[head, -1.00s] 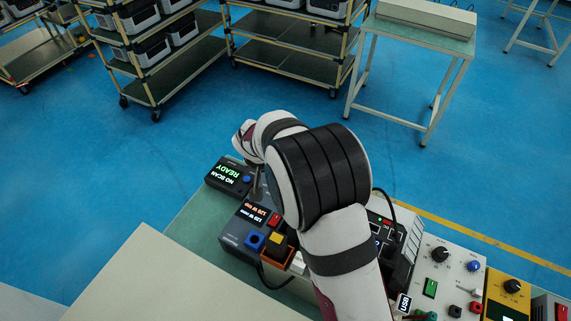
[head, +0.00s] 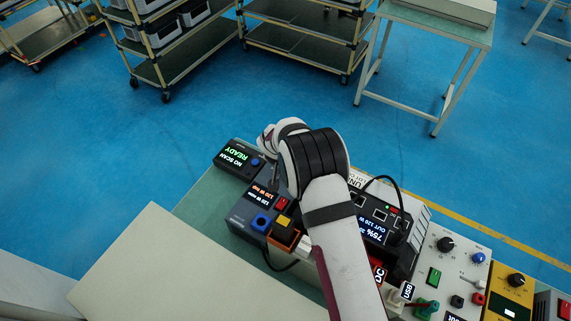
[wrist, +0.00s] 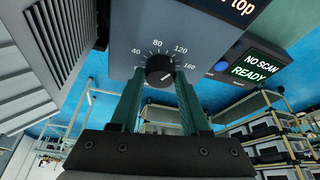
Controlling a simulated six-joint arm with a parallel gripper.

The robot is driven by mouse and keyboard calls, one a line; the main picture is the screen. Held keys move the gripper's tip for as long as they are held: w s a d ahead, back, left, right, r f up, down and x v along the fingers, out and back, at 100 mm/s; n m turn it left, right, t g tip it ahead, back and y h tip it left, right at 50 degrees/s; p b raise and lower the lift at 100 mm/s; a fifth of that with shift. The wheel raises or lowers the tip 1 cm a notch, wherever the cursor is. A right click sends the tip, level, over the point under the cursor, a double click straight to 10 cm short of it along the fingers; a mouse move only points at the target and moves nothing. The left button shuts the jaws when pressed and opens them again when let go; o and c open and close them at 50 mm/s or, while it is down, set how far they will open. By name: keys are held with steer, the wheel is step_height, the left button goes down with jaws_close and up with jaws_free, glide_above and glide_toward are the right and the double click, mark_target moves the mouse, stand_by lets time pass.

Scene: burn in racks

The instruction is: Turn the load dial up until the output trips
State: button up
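The load dial (wrist: 160,70) is a black knob on a grey box face, with marks from 40 to 160 around it. Its pale pointer line faces right. My gripper (wrist: 161,82) has its green fingers on either side of the dial, at its edges. I cannot tell whether they press on it. The load box (head: 245,213) shows orange and white readouts of 120 W in the head view. The dial and fingertips are hidden there. The power unit's screen (head: 373,229) shows 75% and OUT 120 W.
A scanner box (head: 239,159) reading NO SCAN, READY stands behind the load box and also shows in the wrist view (wrist: 251,66). The load box has a blue socket (head: 262,223) and red switch. Panels with knobs and plugs (head: 450,270) are at right. Shelves stand beyond.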

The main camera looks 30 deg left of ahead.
jaws_close()
steer(key=m+h, duration=0.1)
steer(key=m, duration=0.4)
steer(key=shift+a+h, duration=0.2)
steer(key=shift+h, duration=0.2)
steer(key=o, duration=0.6)
jaws_free()
steer(key=v, duration=1.5)
steer(key=shift+s+r, duration=0.3)
